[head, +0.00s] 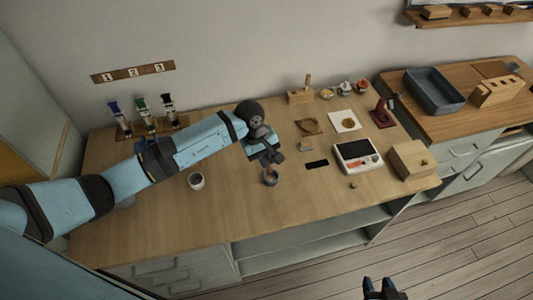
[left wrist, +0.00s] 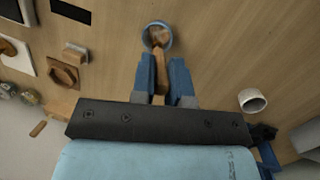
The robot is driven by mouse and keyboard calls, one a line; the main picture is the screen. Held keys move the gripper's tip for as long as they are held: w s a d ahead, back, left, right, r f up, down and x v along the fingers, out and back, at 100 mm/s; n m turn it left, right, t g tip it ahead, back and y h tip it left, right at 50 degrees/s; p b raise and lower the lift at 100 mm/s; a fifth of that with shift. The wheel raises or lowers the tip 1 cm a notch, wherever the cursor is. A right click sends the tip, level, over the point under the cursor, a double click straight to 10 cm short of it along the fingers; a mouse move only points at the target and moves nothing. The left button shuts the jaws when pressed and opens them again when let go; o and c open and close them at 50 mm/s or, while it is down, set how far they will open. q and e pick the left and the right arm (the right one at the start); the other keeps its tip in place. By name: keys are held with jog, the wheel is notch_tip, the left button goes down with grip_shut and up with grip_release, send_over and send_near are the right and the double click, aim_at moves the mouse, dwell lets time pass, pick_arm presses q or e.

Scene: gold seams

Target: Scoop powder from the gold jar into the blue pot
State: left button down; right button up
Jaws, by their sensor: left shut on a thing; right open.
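My left gripper (head: 271,159) is shut on a wooden scoop (left wrist: 160,72) and points down at the blue pot (head: 270,180). In the left wrist view the scoop's head lies over or inside the mouth of the blue pot (left wrist: 146,36); I cannot tell how deep. Something brown shows inside the pot, and I cannot separate powder from scoop. Several small jars stand at the back of the table; the yellowish one (head: 327,94) may be the gold jar. My right gripper (head: 383,289) is open and empty at the bottom, off the table.
A white cup (head: 196,181) stands left of the pot. A black slab (head: 317,163), a white scale (head: 357,157) and a wooden box (head: 411,160) lie to the right. A wooden holder (head: 300,97) stands behind. The table's front left is clear.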

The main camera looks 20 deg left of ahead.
pick_arm(q)
jog(key=shift+s+f, duration=0.1)
jog(key=shift+f, duration=0.4)
jog(key=shift+f+b, duration=0.45)
jog(key=shift+b, duration=0.1)
jog(key=shift+w+f+b, duration=0.25)
jog(key=shift+f+b, duration=0.65)
jog(key=shift+b, duration=0.15)
jog(key=shift+w+d+f+b, duration=0.1)
jog(key=shift+f+b, duration=0.45)
jog(key=shift+b, duration=0.15)
jog(key=shift+r, duration=0.15)
jog(key=shift+s+a+r+p, duration=0.15)
jog(key=shift+r+p, duration=0.4)
jog(key=shift+r, duration=0.55)
jog(key=shift+s+a+r+p, duration=0.1)
jog(key=shift+s+r+p, duration=0.3)
jog(key=shift+r, duration=0.65)
jog(key=shift+w+r, duration=0.1)
jog(key=shift+w, duration=0.05)
